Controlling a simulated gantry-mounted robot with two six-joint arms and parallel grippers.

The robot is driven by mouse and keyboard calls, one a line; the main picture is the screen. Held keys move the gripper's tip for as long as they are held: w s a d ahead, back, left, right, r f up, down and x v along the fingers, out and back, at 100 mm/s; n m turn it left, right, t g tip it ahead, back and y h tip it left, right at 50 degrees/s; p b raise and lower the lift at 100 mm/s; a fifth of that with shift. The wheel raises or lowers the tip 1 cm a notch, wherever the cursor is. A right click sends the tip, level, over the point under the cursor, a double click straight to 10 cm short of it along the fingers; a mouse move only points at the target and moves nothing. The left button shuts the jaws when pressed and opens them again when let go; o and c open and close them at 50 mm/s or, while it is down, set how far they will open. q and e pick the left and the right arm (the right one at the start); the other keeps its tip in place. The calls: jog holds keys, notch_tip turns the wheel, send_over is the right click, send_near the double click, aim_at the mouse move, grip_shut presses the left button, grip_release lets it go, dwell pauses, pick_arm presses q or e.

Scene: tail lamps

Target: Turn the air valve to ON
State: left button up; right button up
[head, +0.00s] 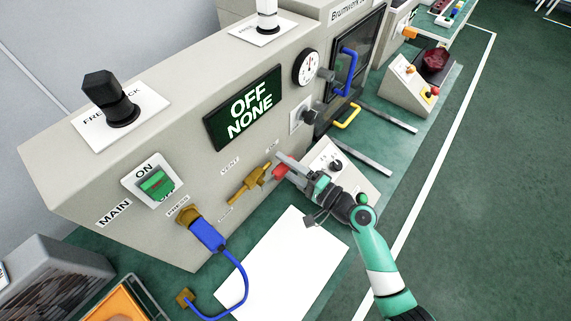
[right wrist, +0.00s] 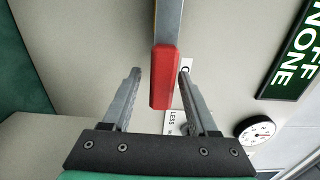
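The air valve is a brass fitting (head: 250,184) on the front of the beige machine panel, beside a "VENT" label. A lever with a red grip (head: 279,172) shows at its right end; in the right wrist view the grey lever with its red grip (right wrist: 165,78) points toward the camera. My right gripper (head: 286,168) is at the red grip. In the wrist view its two fingers (right wrist: 158,75) are apart, one on each side of the grip, with a gap at the left; contact at the right is unclear. My left gripper is out of view.
A display (head: 245,107) reads "OFF NONE". A green switch (head: 156,184) and a blue plug (head: 207,234) with cable are at the left. A dial gauge (head: 307,67) and a blue door handle (head: 347,72) are farther right. A white sheet (head: 283,268) lies below.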

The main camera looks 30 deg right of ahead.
jog(key=shift+s+d, duration=0.25)
jog(key=shift+s, duration=0.2)
jog(key=p+v, duration=0.1)
jog(key=v, duration=0.9)
jog(key=shift+s, duration=0.25)
